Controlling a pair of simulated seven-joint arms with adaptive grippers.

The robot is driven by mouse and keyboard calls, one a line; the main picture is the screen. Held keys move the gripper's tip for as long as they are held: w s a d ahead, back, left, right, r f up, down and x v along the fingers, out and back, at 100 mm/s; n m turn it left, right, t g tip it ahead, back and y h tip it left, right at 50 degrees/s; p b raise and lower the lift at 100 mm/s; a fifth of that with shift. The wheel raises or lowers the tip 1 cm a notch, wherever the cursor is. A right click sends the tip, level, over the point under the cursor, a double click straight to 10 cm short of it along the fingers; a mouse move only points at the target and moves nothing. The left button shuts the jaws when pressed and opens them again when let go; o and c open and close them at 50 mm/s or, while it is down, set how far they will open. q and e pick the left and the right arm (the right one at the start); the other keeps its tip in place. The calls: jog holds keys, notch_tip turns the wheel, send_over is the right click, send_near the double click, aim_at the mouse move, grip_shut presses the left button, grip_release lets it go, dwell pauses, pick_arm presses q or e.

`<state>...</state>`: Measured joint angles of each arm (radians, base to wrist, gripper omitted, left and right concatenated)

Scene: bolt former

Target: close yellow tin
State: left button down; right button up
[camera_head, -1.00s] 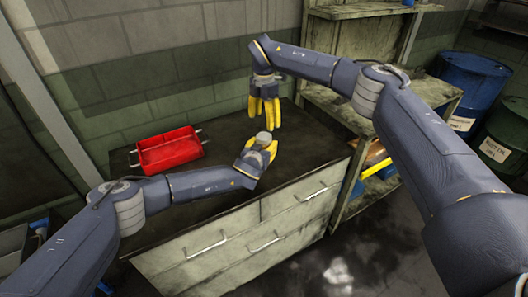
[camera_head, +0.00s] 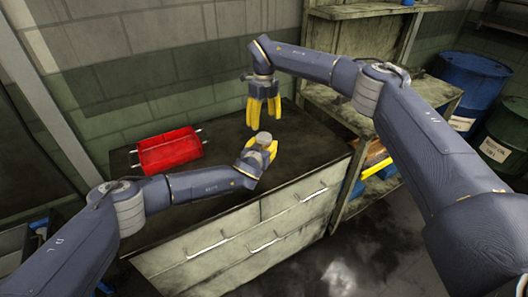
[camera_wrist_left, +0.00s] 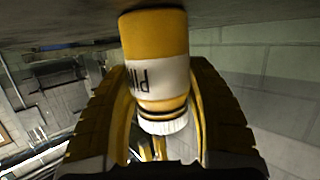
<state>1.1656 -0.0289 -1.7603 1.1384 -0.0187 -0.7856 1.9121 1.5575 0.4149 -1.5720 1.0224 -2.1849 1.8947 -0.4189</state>
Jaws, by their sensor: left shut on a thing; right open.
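The yellow tin (camera_wrist_left: 155,35) has a white label with dark lettering, partly readable, and a white ribbed cap (camera_wrist_left: 165,125) seated on one end. In the head view only its pale round top (camera_head: 264,137) shows clearly. My left gripper (camera_head: 260,152) is shut around the tin, one finger on each side, as the left wrist view shows. My right gripper (camera_head: 263,110) is open and empty, fingers pointing down, just above and behind the cap. It looks apart from the cap, though the exact gap is hard to tell. The tin's lower part is hidden by the left gripper.
A red tray (camera_head: 168,150) with metal handles lies on the dark countertop (camera_head: 225,148), left of the grippers. Drawers form the counter's front. A shelf unit (camera_head: 325,105) stands to the right, with blue and green barrels (camera_head: 470,85) beyond. The countertop between tray and grippers is clear.

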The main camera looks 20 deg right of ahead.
aim_at(264, 136)
jog(key=n, duration=2.4)
jog(key=shift+n, duration=0.4)
jog(key=shift+f, duration=4)
jog(key=shift+c, duration=0.2)
